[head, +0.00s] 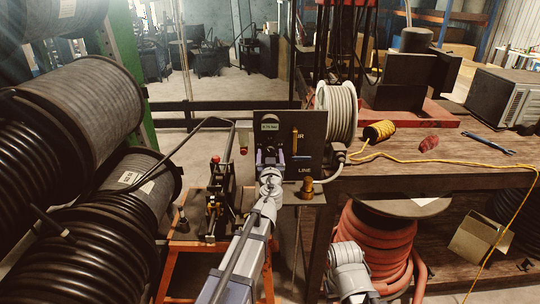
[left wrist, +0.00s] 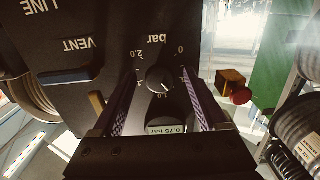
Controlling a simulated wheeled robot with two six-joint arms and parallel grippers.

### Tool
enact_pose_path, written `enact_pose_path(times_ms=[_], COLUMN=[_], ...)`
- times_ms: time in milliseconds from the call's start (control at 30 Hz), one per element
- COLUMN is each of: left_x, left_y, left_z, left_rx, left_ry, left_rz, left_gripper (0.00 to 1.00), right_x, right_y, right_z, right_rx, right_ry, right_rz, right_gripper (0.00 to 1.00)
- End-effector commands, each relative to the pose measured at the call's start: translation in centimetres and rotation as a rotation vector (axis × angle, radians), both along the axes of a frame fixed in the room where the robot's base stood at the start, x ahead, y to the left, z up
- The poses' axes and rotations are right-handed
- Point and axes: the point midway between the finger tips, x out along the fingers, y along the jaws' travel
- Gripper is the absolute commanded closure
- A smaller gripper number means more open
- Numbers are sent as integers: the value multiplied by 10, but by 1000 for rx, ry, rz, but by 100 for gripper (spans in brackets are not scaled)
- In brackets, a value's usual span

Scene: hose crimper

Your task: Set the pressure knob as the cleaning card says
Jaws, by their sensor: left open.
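The black control panel (head: 312,128) stands in the middle of the head view, with a small readout (head: 269,127) at its upper left. In the left wrist view the panel appears upside down, and the readout (left wrist: 168,129) reads 0.75 bar. The round black pressure knob (left wrist: 160,79) sits by a bar scale marked 0, 1.0 and 2.0; its white mark points roughly toward 1.0. My left gripper (head: 270,160) is open in front of the panel. In the wrist view its fingers (left wrist: 160,90) flank the knob, apparently apart from it. I cannot identify a cleaning card.
A blue VENT lever (left wrist: 70,76) and a yellow lever (head: 295,140) are on the panel. Black hose reels (head: 75,90) crowd the left. A wooden bench (head: 440,155) stands right, with a wrench (head: 488,143).

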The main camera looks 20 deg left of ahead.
Motion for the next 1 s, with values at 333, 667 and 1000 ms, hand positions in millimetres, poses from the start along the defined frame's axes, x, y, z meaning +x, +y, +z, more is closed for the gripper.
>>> enact_pose_path(times_ms=[333,667,1000], left_x=[2,1,1], left_y=[1,1,1], left_z=[0,0,0], left_rx=[0,0,0], left_ry=[0,0,0], left_rz=[0,0,0], left_gripper=[34,72,100], right_x=[0,0,0], right_y=[0,0,0], right_z=[0,0,0], right_rx=[0,0,0], right_ry=[0,0,0], right_rz=[0,0,0], right_gripper=[50,50,50])
